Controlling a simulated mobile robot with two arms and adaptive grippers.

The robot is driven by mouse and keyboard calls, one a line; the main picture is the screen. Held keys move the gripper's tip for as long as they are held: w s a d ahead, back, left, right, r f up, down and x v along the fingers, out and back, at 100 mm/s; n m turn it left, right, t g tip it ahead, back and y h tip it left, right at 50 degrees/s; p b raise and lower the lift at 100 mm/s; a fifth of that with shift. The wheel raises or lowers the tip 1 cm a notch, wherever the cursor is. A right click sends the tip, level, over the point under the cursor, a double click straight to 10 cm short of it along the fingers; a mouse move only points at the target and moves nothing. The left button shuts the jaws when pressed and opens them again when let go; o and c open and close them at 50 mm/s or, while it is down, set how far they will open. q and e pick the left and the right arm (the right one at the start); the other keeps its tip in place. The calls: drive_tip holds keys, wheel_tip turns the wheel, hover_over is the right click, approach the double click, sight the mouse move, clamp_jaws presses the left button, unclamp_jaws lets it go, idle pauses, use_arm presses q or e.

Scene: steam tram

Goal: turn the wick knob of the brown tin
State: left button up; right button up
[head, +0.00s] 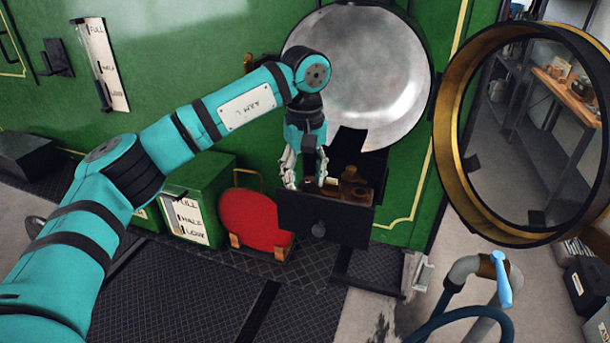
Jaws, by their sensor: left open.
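The brown tin (353,188) sits low inside a black open-topped drawer (345,222) below a large silver reflector. Only its upper part shows above the drawer's front wall, and I cannot make out its wick knob clearly. My left gripper (305,182) points down over the left part of the drawer, left of the tin. Its fingers are apart with nothing visibly held, and I cannot tell whether a finger touches the tin. A dark round knob (318,229) is on the drawer's front. My right gripper is not in view.
The silver reflector (360,70) is set in a green wall. A brass ring door (447,130) stands open at right. A red disc (256,221) and a green box with a level gauge (195,215) stand left of the drawer. A pipe with a blue handle (503,280) is at lower right.

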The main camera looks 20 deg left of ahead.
use_arm(q)
clamp_jaws()
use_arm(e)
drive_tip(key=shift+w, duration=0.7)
use_arm(q)
drive_tip(key=shift+n, duration=0.3)
drive_tip(key=shift+n+b, duration=0.55)
drive_tip(key=shift+n, duration=0.65)
drive_tip(key=n, duration=0.2)
drive_tip(key=shift+n+b, duration=0.35)
drive_tip(key=shift+n, duration=0.05)
drive_tip(key=n, duration=0.3)
drive_tip(key=shift+b, duration=0.4)
drive_tip(key=shift+n, duration=1.8)
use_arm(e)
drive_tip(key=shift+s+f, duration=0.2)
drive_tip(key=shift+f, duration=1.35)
use_arm(q)
drive_tip(key=shift+b, duration=0.3)
